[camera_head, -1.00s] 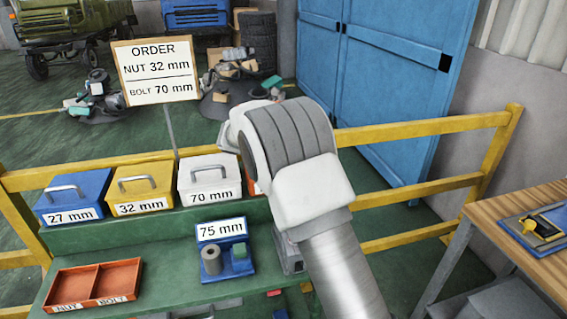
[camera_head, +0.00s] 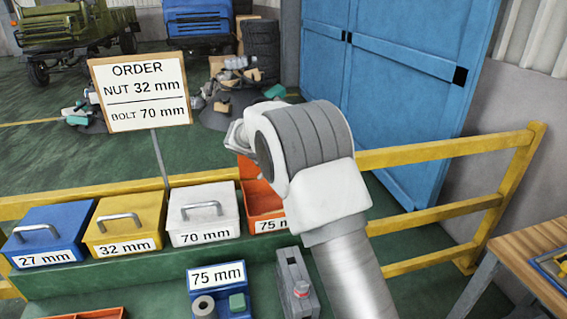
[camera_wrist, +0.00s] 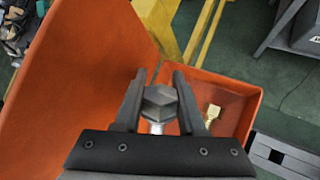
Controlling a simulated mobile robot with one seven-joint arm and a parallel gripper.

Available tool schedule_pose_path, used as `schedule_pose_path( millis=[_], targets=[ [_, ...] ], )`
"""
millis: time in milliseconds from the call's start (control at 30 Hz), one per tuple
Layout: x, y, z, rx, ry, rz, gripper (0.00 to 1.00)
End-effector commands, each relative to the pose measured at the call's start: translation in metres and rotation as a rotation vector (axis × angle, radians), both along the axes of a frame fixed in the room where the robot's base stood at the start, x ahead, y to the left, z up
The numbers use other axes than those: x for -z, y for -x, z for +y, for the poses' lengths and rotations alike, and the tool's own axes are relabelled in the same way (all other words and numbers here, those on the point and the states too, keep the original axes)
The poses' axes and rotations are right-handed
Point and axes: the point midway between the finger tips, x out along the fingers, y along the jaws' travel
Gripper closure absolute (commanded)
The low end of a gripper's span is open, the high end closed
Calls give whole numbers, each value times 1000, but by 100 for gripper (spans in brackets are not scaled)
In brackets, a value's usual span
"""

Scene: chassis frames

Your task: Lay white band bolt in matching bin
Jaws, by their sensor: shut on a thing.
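My gripper (camera_wrist: 160,85) is shut on a grey hex-head bolt (camera_wrist: 160,103), seen in the wrist view with its head up between the fingers. A pale shank shows just below the head; I cannot make out a band. The bolt is over or in the open orange 75 mm bin (camera_wrist: 235,105), whose lid (camera_wrist: 75,90) stands raised. A small brass-coloured piece (camera_wrist: 212,112) lies in that bin. In the head view the bin (camera_head: 263,203) is partly hidden by my arm, and the gripper is hidden.
Closed blue 27 mm (camera_head: 45,225), yellow 32 mm (camera_head: 125,212) and white 70 mm (camera_head: 203,208) bins stand to the left. An order sign (camera_head: 140,92) reads nut 32 mm, bolt 70 mm. A blue 75 mm holder (camera_head: 220,301) sits in front. A yellow railing (camera_head: 440,150) runs behind.

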Motion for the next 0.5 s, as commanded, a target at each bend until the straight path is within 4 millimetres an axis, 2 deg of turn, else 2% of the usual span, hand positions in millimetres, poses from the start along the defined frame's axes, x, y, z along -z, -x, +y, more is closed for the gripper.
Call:
schedule_pose_path(
  millis=[267, 500],
  targets=[
    [5, 0, 0, 0, -3, -1, 100],
    [24, 0, 0, -1, -2, 0, 100]
  ],
)
